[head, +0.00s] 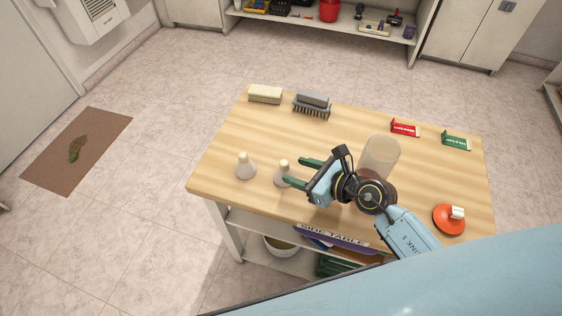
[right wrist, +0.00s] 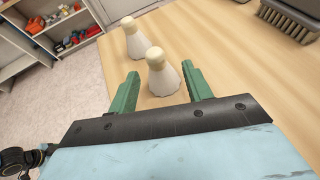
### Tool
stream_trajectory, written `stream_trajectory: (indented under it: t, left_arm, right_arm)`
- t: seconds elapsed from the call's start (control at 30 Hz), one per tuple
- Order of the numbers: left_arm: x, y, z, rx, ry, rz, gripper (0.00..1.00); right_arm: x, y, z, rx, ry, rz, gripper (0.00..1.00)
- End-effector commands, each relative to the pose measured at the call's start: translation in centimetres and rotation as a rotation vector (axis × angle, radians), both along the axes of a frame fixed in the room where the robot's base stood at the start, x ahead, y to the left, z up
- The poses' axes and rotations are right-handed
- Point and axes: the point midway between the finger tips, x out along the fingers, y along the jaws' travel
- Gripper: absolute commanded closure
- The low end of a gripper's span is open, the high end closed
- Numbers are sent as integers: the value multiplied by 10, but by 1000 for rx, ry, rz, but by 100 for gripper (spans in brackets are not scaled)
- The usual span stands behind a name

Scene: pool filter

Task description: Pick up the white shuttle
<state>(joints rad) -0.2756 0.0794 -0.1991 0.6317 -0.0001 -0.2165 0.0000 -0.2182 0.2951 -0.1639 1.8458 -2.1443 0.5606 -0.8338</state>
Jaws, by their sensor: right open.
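Two white shuttles with cream tips stand upright on the wooden table. The nearer one to my right gripper (head: 296,172) is the right-hand shuttle (head: 282,175); it also shows in the right wrist view (right wrist: 161,78). The other shuttle (head: 245,168) stands to its left in the head view, and behind it in the right wrist view (right wrist: 133,40). My right gripper is open, its green fingers low and pointing at the right-hand shuttle. In the right wrist view (right wrist: 161,82) this shuttle shows between the fingertips; contact is not visible. My left gripper is out of view.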

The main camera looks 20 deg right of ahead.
Motion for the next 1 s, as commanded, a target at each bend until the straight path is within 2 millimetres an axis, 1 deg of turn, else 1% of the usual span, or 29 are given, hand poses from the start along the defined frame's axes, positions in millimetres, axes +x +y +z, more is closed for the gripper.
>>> stream_trajectory:
  t: [0.03, 0.1, 0.2, 0.37, 0.5, 0.63, 0.77, 0.87, 1.0]
  left_arm:
    - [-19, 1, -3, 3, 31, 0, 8]
    - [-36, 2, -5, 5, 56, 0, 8]
    - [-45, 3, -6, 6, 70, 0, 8]
    - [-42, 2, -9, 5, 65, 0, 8]
    - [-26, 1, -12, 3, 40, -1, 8]
    - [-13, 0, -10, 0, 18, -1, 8]
    - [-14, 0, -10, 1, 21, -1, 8]
    - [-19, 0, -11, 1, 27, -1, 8]
    - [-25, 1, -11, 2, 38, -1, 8]
  right_arm:
    - [6, 4, -2, 3, -2, 0, 50]
    - [11, 9, -4, 3, -2, 1, 50]
    - [20, 16, -7, 4, -2, 0, 50]
    - [38, 32, -12, 6, -2, -1, 50]
    - [49, 39, -18, 4, -2, -1, 50]
    - [51, 40, -19, 3, -2, 0, 50]
    - [51, 40, -19, 3, -2, 0, 50]
    - [51, 40, -19, 3, -1, -1, 62]
    - [50, 40, -19, 3, -1, -1, 80]
